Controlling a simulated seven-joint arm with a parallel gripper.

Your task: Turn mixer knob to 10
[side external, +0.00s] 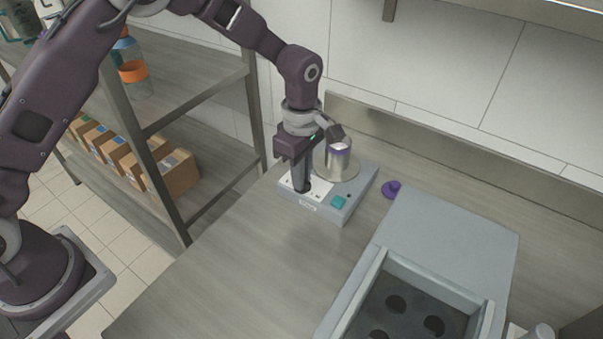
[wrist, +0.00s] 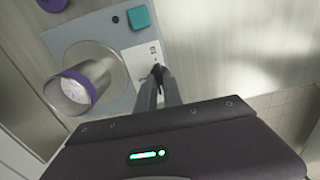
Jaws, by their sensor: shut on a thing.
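The mixer (side external: 358,200) is a grey box on the counter with a white panel and a teal button (side external: 338,202). A metal cup with a purple band (side external: 339,160) stands on its round plate. My gripper (side external: 303,188) points down at the white panel, with its fingers close together on the small dark knob (wrist: 157,70). The fingers hide most of the knob, and its setting cannot be read. The wrist view also shows the cup (wrist: 80,88) on the plate, left of the fingers, and the teal button (wrist: 138,18) beyond them.
A small purple object (side external: 391,189) lies on the counter right of the mixer. A grey bin with dark round holes (side external: 372,265) stands at the front right. A metal shelf with cardboard boxes (side external: 180,172) is at left. The counter (side external: 240,270) in front of the mixer is clear.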

